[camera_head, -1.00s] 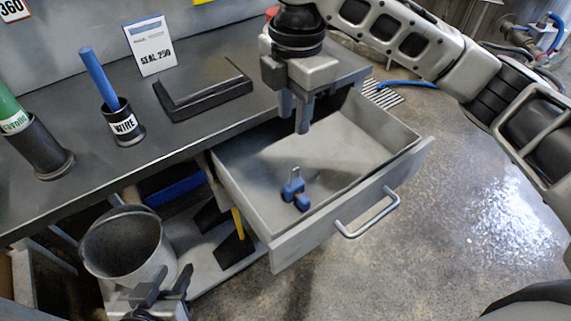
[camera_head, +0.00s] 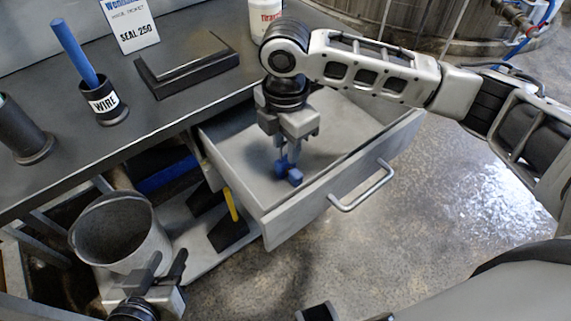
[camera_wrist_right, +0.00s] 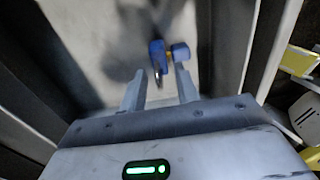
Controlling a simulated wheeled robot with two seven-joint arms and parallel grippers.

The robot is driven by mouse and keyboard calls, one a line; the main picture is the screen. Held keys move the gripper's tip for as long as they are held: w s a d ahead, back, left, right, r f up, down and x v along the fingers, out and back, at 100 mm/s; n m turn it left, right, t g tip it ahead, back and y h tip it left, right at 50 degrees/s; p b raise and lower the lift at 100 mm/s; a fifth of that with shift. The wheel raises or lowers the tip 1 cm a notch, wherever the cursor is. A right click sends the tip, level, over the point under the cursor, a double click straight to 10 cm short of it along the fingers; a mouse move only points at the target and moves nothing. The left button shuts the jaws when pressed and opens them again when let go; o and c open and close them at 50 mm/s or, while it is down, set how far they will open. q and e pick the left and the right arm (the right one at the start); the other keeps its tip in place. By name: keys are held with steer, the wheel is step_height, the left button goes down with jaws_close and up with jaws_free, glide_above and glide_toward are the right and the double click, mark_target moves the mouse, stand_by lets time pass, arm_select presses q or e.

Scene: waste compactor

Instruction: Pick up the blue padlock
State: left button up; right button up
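The blue padlock (camera_head: 290,172) lies on the floor of the open grey drawer (camera_head: 230,152). It also shows in the right wrist view (camera_wrist_right: 157,48), with its shackle pointing toward my gripper. My right gripper (camera_head: 290,152) reaches down into the drawer right above the padlock and partly hides it. In the wrist view its two fingers (camera_wrist_right: 158,78) are apart, with the shackle end near the gap between the fingertips; I cannot tell whether they touch. My left gripper (camera_head: 162,266) is at the bottom left beside a grey bucket, its fingers apart and empty.
The drawer's front panel and handle (camera_head: 363,190) face the open floor at right. The dark bench holds a WIRE cup (camera_head: 103,104) with a blue rod, a black tray (camera_head: 188,72) and a SEAL 250 sign (camera_head: 130,22). The bucket (camera_head: 120,232) stands below the bench.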

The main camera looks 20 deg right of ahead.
steer(key=shift+f, duration=0.9)
jaws_close()
